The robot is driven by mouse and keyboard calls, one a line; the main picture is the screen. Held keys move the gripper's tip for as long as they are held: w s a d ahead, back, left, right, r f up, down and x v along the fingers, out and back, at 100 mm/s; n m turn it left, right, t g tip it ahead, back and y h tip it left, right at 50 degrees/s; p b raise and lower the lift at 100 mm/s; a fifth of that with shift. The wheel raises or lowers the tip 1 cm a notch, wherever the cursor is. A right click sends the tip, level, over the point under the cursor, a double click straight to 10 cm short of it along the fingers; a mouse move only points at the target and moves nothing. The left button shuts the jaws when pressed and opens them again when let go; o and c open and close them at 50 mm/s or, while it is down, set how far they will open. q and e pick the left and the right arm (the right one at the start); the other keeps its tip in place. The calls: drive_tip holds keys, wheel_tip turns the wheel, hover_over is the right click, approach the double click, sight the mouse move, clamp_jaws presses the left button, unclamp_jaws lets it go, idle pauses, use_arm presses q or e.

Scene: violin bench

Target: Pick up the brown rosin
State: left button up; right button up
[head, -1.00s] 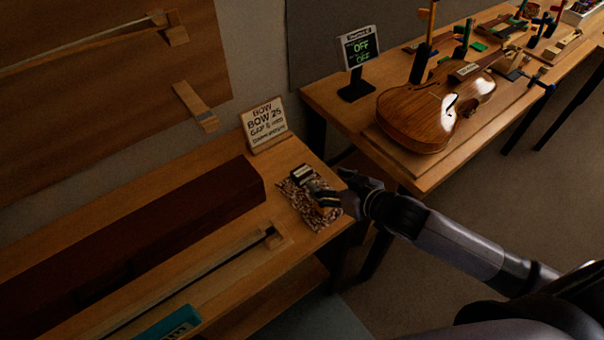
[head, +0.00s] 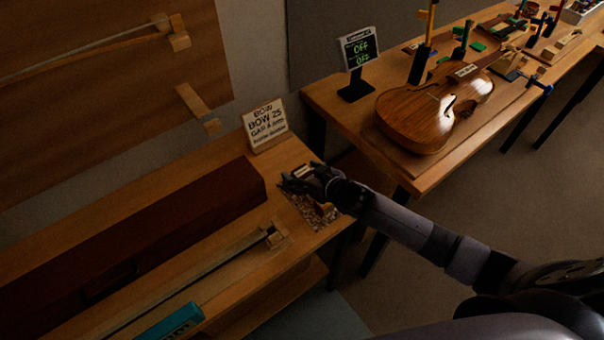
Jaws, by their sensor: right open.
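A small brown block (head: 325,209), likely the brown rosin, sits on the patterned cloth (head: 302,208) at the right end of the near bench, just below my right gripper's wrist. A small piece with a pale label (head: 303,172) shows at the cloth's far edge, partly covered by the fingers. My right gripper (head: 303,181) is open over the far part of the cloth, close to the labelled piece. Contact cannot be told in the dim light. My left gripper is not in view.
A long dark red case (head: 140,240) and a bow (head: 190,275) lie left of the cloth. A bow sign (head: 265,125) stands behind. A teal box (head: 170,322) is at the front. A violin (head: 420,115) lies on the other bench, right.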

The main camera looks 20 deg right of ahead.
drive_tip(key=shift+w+a+f, duration=0.1)
drive_tip(key=shift+w+f, duration=0.05)
drive_tip(key=shift+w, duration=0.05)
drive_tip(key=c, duration=1.2)
